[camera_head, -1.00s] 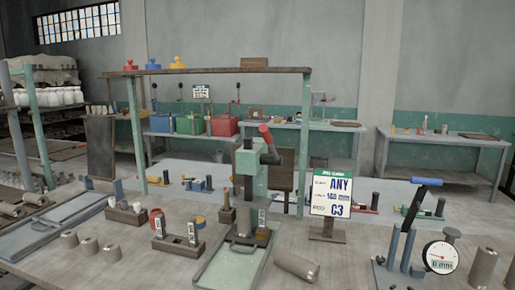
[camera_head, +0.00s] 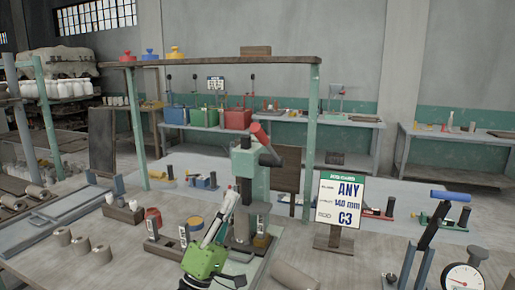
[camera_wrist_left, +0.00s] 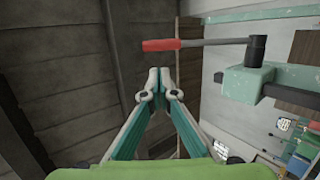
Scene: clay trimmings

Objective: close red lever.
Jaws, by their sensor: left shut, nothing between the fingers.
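The red lever (camera_head: 259,132) is a dark arm with a red grip on top of the pale green press (camera_head: 253,175). It tilts up and to the left in the head view. In the left wrist view the red grip (camera_wrist_left: 161,45) lies just beyond my fingertips, with its dark rod running right to the press head (camera_wrist_left: 247,82). My left gripper (camera_head: 229,198) is shut and empty, pointing up in front of the press, below the lever and apart from it. Its closed fingertips show in the left wrist view (camera_wrist_left: 159,75). My right gripper is not in view.
A job card (camera_head: 341,200) stands right of the press. A blue-handled lever device (camera_head: 430,230) and a dial gauge (camera_head: 463,278) are at the right front. Clay cylinders (camera_head: 81,245) stand at left; another (camera_head: 294,276) lies in front. A shelf frame (camera_head: 314,140) rises behind.

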